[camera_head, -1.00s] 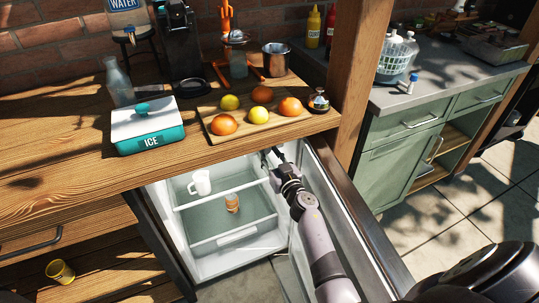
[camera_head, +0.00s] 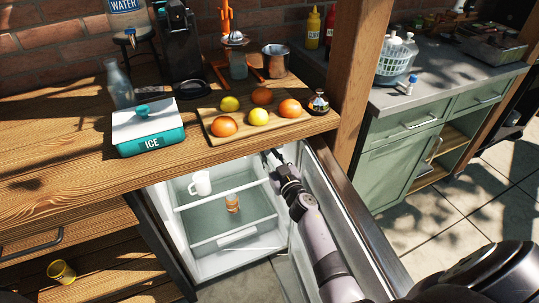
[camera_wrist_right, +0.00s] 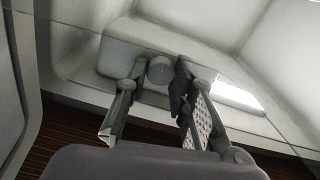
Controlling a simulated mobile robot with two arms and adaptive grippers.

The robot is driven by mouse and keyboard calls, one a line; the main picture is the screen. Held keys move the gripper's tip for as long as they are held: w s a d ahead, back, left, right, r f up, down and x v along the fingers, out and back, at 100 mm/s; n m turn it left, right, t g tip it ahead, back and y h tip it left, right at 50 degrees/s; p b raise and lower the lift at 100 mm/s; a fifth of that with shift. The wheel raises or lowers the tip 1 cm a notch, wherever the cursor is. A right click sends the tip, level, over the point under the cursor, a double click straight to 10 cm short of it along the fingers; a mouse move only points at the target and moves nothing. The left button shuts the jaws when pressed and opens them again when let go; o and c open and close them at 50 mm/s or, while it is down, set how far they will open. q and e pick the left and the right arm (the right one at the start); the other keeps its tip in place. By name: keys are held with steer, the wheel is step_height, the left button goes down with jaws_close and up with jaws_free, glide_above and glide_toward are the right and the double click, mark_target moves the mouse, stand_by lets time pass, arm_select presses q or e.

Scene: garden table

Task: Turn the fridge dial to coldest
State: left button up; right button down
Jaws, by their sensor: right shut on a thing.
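The fridge (camera_head: 205,262) under the wooden counter stands open, with its door (camera_head: 352,215) swung out to the right. My right arm reaches in between them, and my right gripper (camera_head: 270,156) is at the upper right of the fridge opening, just under the counter edge. In the right wrist view, the round grey dial (camera_wrist_right: 160,70) sits on a pale housing (camera_wrist_right: 185,42), between the fingertips of my right gripper (camera_wrist_right: 163,82), which is shut on it. No marks on the dial can be read. My left gripper is not in view.
Inside the fridge are a white mug (camera_head: 200,183) and a small orange-brown bottle (camera_head: 232,202). Above, the counter holds an ice box (camera_head: 148,135) and a board (camera_head: 215,138) with fruit. The fridge door closely flanks my right arm.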

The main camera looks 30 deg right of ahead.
steer(key=c, duration=1.3)
jaws_free()
steer(key=s, duration=1.2)
steer(key=shift+a, duration=0.35)
